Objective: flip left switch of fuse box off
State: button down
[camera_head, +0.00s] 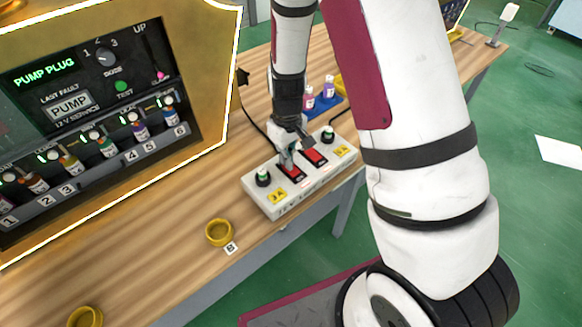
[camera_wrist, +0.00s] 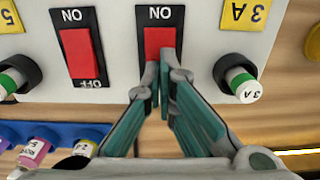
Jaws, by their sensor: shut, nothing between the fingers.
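The white fuse box (camera_head: 318,181) stands on the wooden table, with two red rocker switches between black fuse holders. The left switch (camera_head: 294,174) is partly covered by my gripper (camera_head: 288,160). In the wrist view, seen from the opposite side, this switch (camera_wrist: 163,39) is the right-hand one, with ON printed above it. My gripper (camera_wrist: 165,73) is shut and empty, its tips at the switch's lower edge; contact cannot be told. The other switch (camera_wrist: 79,52) is uncovered, between ON and OFF labels. The left switch's OFF label and lower end are hidden, and its position is unclear.
Small bottles (camera_head: 328,88) stand in a blue rack behind the box. The gold vending panel (camera_head: 215,60) rises at left. A yellow ring (camera_head: 219,232) lies on the table in front.

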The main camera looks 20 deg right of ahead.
jog(key=shift+f, duration=0.2)
jog(key=shift+r+p, duration=2.05)
jog(key=shift+r, duration=1.5)
